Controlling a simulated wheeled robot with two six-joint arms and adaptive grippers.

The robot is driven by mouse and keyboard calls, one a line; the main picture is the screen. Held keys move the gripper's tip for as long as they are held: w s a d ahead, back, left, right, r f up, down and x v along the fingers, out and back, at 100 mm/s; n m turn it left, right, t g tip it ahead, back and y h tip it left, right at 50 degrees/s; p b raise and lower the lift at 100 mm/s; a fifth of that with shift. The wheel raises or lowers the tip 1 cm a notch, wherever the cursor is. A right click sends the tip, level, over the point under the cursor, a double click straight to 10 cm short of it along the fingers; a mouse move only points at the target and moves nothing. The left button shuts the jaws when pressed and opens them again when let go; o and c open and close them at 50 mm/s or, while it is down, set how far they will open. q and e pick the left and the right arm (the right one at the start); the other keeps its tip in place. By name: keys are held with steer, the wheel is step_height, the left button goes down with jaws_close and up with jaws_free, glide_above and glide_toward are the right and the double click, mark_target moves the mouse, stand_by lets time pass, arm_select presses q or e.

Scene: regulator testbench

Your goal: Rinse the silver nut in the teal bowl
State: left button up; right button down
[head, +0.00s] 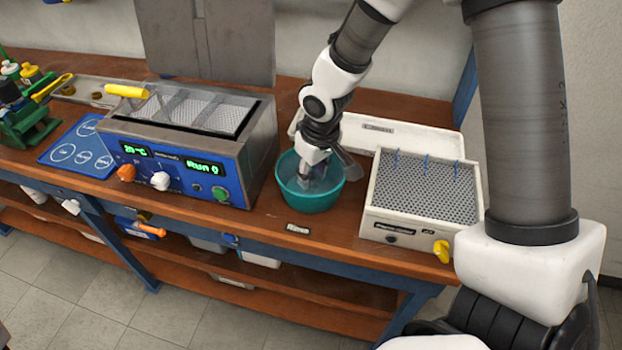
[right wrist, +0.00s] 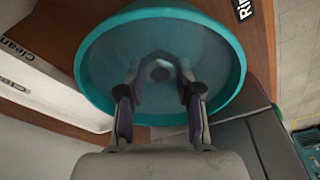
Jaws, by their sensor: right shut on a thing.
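The teal bowl (head: 308,200) stands on the wooden bench, between the blue-fronted machine and the perforated box; it also shows in the right wrist view (right wrist: 98,82). My right gripper (head: 318,176) points down into the bowl, with its fingertips inside the rim. In the right wrist view, the gripper (right wrist: 160,75) is shut on the silver nut (right wrist: 160,72), which looks like a small grey round piece between the fingertips. The bowl holds what looks like clear liquid. In the head view the nut is hidden by the gripper and bowl. My left gripper is out of view.
The blue-fronted machine (head: 170,170), with a basket on top, stands close left of the bowl. The perforated box (head: 385,200) with blue hooks is to the right. A white tray (head: 410,133) lies behind. A "Rinse" label (head: 298,228) lies in front.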

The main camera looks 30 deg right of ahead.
mark_target(312, 178)
steer(key=shift+f, duration=0.15)
steer(key=shift+f+b, duration=0.3)
steer(key=shift+b, duration=0.1)
stand_by(0.9)
steer(key=shift+r, duration=0.1)
stand_by(0.4)
step_height(312, 178, up, 7)
steer(key=p, duration=0.6)
steer(key=shift+r+p, duration=0.2)
steer(key=shift+p, duration=0.15)
stand_by(0.4)
step_height(312, 178, up, 4)
steer(key=p, duration=0.3)
steer(key=shift+p, duration=0.3)
